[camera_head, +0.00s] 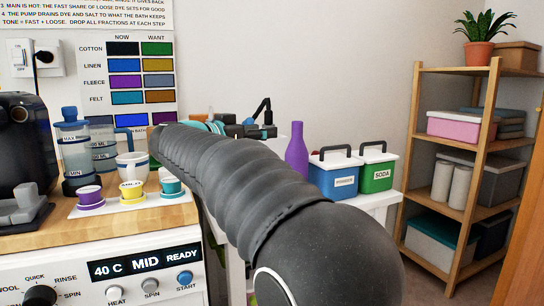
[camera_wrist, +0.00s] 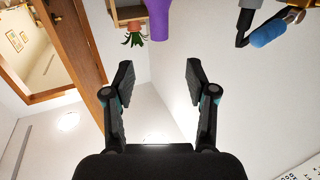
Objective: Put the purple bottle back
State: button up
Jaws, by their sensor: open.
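The purple bottle (camera_head: 297,152) stands upright on the white surface, left of the blue-and-white tub. In the wrist view, which looks upside down, the purple bottle (camera_wrist: 158,18) is cut off by the top edge. It lies beyond the tips of my gripper (camera_wrist: 159,74), apart from them. The two fingers are spread with nothing between them. In the camera_head view my arm crosses the middle and hides much of the surface left of the bottle.
A blue tub (camera_head: 334,178) and a green SODA tub (camera_head: 377,170) stand right of the bottle. A wooden shelf unit (camera_head: 480,125) is at the right. Cups on a white tray (camera_head: 132,203) sit on the left counter. A blue cylindrical item (camera_wrist: 268,32) shows in the wrist view.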

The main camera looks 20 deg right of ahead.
jog(key=shift+r, duration=0.1)
jog(key=a+r+n+t+y, duration=0.4)
jog(key=r+n+t+y, duration=0.15)
jog(key=t, duration=0.55)
jog(key=s+a+f+n+y, duration=0.7)
jog(key=f+n+y, duration=0.15)
jog(key=y, duration=0.35)
jog(key=s+d+f+g, duration=0.1)
jog(key=s+f+g, duration=0.5)
jog(key=s+f, duration=0.7)
jog(key=s+d+f+m+g+h, duration=0.1)
jog(key=s+f+g, duration=0.5)
jog(key=s+f, duration=0.7)
notch_tip(320, 180, down, 3)
jog(key=shift+d+f+g, duration=0.15)
jog(key=shift+d+g, duration=0.15)
jog(key=shift+d, duration=0.5)
